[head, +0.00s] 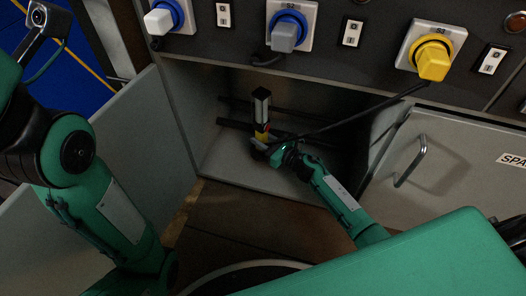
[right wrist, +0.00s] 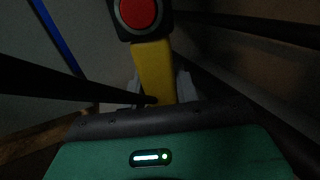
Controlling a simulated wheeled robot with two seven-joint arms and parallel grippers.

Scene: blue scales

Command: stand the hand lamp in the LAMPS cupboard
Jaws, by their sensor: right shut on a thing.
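The hand lamp (head: 262,106) is upright inside the open cupboard (head: 222,158), with a pale and black upper part and a yellow lower part. My right gripper (head: 266,148) reaches into the cupboard and is shut on the lamp low down. In the right wrist view the lamp's yellow body (right wrist: 155,68) is between the fingers, with a red round part on black above it. I cannot tell whether its base touches the cupboard floor. No cupboard label reading LAMPS shows.
An open grey door (head: 126,135) stands left of the opening. A door with a handle (head: 411,160) and a partly cut label is at the right. Dark bars cross the cupboard's back. Grey and yellow (head: 433,60) plugs and sockets line the panel above; a dark cable crosses the opening.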

